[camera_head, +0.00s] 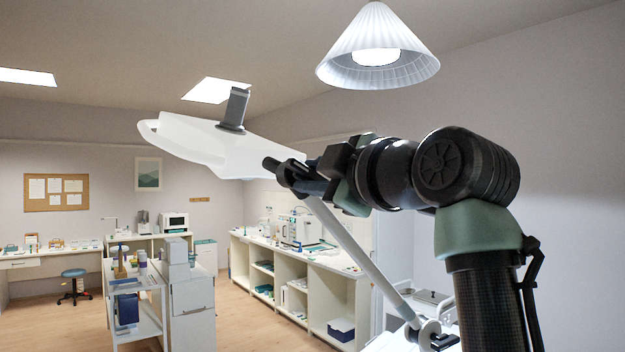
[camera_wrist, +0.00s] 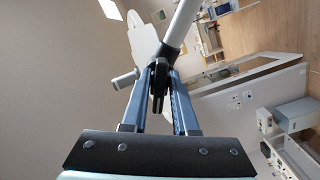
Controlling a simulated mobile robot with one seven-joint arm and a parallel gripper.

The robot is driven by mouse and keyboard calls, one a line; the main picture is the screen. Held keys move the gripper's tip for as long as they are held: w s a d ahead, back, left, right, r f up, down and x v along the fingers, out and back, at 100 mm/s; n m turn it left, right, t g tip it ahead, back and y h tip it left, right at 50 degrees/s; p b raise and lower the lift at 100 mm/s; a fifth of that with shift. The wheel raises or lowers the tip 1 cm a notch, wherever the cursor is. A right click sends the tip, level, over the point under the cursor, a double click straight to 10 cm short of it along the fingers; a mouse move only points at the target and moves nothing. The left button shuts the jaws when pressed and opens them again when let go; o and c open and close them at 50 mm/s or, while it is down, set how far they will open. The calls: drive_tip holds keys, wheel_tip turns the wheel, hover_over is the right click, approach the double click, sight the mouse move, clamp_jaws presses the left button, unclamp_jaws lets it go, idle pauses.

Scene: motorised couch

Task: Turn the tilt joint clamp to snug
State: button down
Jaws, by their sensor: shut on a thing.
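A white lamp-like head (camera_head: 205,140) with a grey upright handle (camera_head: 235,108) is at the upper middle of the head view. A thin white pole (camera_head: 365,258) rises at a slant to the joint under the head. My gripper (camera_head: 290,172) comes in from the right and is at this joint. In the wrist view my gripper (camera_wrist: 158,68) has its fingertips closed on a small dark part, the tilt joint clamp (camera_wrist: 158,88), at the end of the white pole (camera_wrist: 183,22). My fingers hide much of the clamp, so its turn angle cannot be read.
A pleated lampshade (camera_head: 377,55) hangs above my arm. A long counter with shelves (camera_head: 300,285) and a trolley (camera_head: 135,300) stand further back. The pole runs below my wrist, close to it. Open air lies left of the white head.

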idle(0.4)
drive_tip(key=c, duration=0.7)
unclamp_jaws()
drive_tip(key=shift+s+d+f+b, duration=0.1)
drive_tip(key=shift+s+d+b, duration=0.2)
drive_tip(key=shift+s+b, duration=0.25)
drive_tip(key=b+v, duration=0.6)
drive_tip(key=v, duration=0.5)
drive_tip(key=shift+s+d, duration=0.1)
drive_tip(key=shift+s, duration=0.3)
drive_tip(key=shift+w, duration=0.1)
